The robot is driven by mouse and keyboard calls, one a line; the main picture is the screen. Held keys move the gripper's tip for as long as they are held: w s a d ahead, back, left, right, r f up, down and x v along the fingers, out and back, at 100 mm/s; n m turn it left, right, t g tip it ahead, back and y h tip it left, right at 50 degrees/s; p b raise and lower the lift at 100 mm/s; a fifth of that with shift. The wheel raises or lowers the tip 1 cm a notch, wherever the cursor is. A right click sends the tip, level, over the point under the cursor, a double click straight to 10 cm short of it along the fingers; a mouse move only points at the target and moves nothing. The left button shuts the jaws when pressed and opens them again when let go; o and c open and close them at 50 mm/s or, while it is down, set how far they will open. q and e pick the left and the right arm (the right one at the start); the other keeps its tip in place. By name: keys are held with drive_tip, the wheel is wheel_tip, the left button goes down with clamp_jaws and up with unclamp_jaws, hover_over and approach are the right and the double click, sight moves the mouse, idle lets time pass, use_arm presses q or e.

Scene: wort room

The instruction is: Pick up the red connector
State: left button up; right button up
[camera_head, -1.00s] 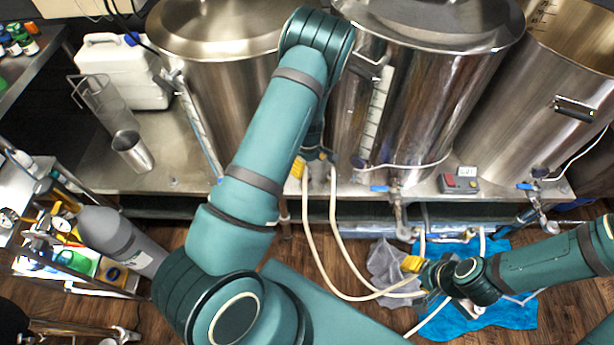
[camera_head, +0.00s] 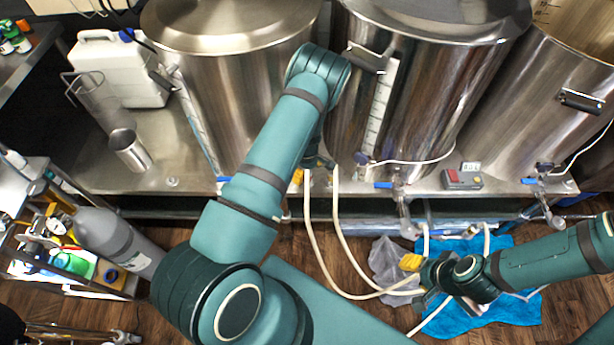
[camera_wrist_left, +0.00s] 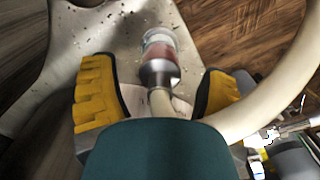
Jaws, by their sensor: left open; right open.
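The red connector (camera_wrist_left: 160,65) shows in the left wrist view as a reddish band with clear and silvery parts, on the end of a cream hose. It lies between the two yellow pads of my left gripper (camera_wrist_left: 157,92), with a visible gap to each pad. In the head view the left gripper (camera_head: 312,172) is mostly hidden behind its own arm, and I cannot make out the connector there. My right gripper (camera_head: 412,265) is open, low over the floor at the right, by the cream hoses (camera_head: 350,296); one of its yellow pads shows.
Large steel kettles (camera_head: 420,90) stand on a steel bench (camera_head: 90,160) behind the arms. Their valves with blue handles (camera_head: 396,184) stick out at the front edge. A blue cloth (camera_head: 515,315) and a clear bag (camera_head: 385,262) lie on the wood floor.

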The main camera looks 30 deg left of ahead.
use_arm(q)
wheel_tip(320, 180, down, 3)
drive_tip(key=shift+r, duration=0.1)
clamp_jaws()
drive_tip(key=shift+r, duration=0.1)
idle(0.3)
drive_tip(key=shift+d+r, duration=0.15)
drive_tip(key=shift+r, duration=0.4)
drive_tip(key=r, duration=0.2)
drive_tip(key=r+p, duration=0.1)
drive_tip(key=r, duration=0.3)
drive_tip(key=shift+s+d, duration=0.1)
drive_tip(key=shift+d, duration=0.25)
drive_tip(key=s+d+p, duration=0.1)
drive_tip(key=s+d, duration=0.1)
drive_tip(key=d, duration=0.7)
drive_tip(key=s+d, duration=0.2)
drive_tip(key=d, duration=0.7)
drive_tip(key=shift+s+d+f+p, duration=0.15)
drive_tip(key=shift+s+d+p, duration=0.1)
drive_tip(key=shift+p, duration=0.1)
